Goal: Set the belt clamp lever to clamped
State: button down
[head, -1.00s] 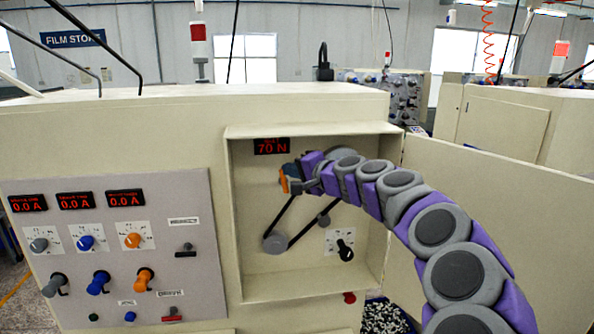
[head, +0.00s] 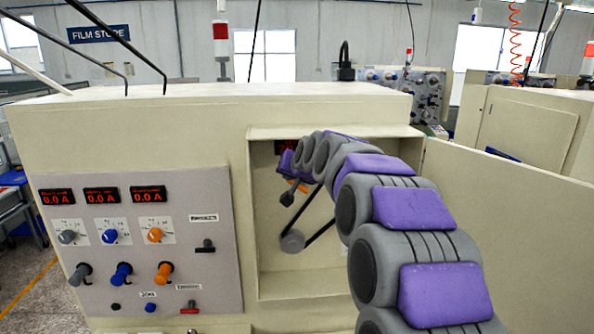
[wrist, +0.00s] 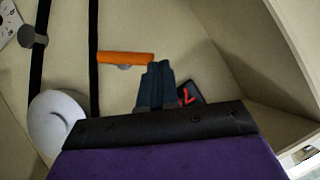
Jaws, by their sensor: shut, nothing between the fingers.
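The belt clamp lever, an orange bar (head: 299,185), is inside the open cabinet recess, on its back wall above the belt. It is small and partly hidden by my arm in the head view. In the wrist view the orange bar (wrist: 125,57) lies nearly level, with a grey piece under its middle. My gripper (head: 287,198) is shut and empty, just left of and below the lever in the head view. In the wrist view its dark fingertips (wrist: 157,66) are close to the bar's right end; I cannot tell if they touch.
A black belt (head: 318,232) runs from a grey pulley (head: 292,241). The red-digit tension display (wrist: 188,93) is behind my fingers. The recess walls surround my gripper, and the open door (head: 500,205) is at the right. A knob panel (head: 140,250) is at the left.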

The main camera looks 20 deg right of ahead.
jog(key=shift+w+a+f+n+g+h+b, duration=0.15)
jog(key=shift+a+f+n+g+h+b, duration=0.2)
jog(key=shift+f+n+h, duration=0.35)
jog(key=shift+w+a+f+n+g+h+b, duration=0.1)
jog(key=shift+w+a+f+n+h+b, duration=0.1)
jog(key=shift+a+f+n+h, duration=0.55)
jog(key=shift+w+a+f+n+g+h+b, duration=0.1)
jog(key=shift+f+n+g+h+b, duration=0.2)
jog(key=shift+n+h, duration=0.4)
jog(key=shift+f, duration=0.1)
jog(key=w+r+v, duration=0.1)
jog(key=r+v, duration=0.1)
jog(key=v, duration=1)
jog(key=shift+a+r+b, duration=0.25)
jog(key=shift+b, duration=0.1)
